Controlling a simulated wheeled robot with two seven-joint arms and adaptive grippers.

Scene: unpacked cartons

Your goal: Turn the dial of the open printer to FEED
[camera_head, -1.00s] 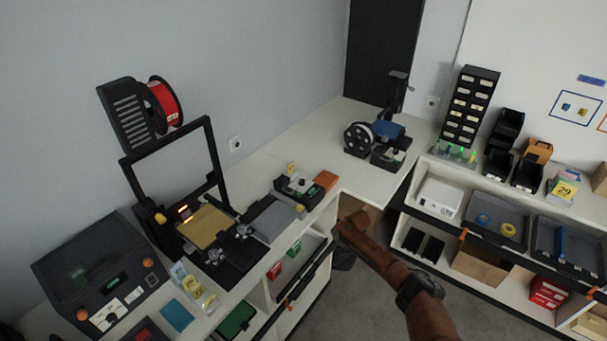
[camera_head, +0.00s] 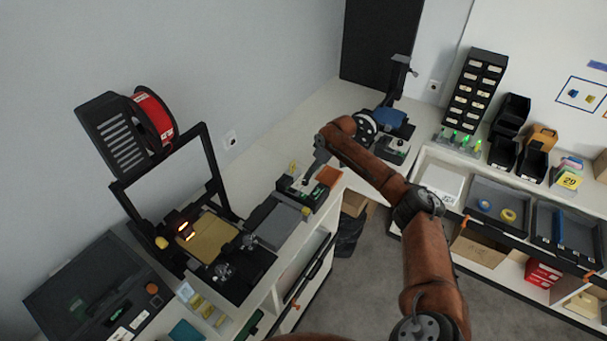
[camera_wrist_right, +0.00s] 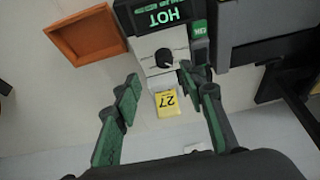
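The open printer (camera_head: 213,150) stands at the left in the head view, a black frame with a yellow bed (camera_head: 208,238) and glowing orange lights. Right of it is a small control box (camera_head: 322,197), partly hidden by my right gripper. In the right wrist view the box shows a lit green "HOT" display (camera_wrist_right: 161,16), upside down, and a black dial (camera_wrist_right: 163,57) on a pale panel. My right gripper (camera_wrist_right: 160,95) is open and empty, its fingers apart in front of the panel, not touching the dial. My left gripper is not in view.
A yellow tag marked 27 (camera_wrist_right: 167,103) stands by the panel, between the fingertips in the picture. An orange tray (camera_wrist_right: 85,36) lies beside the box. A second machine with a white spool (camera_head: 364,126) stands farther back.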

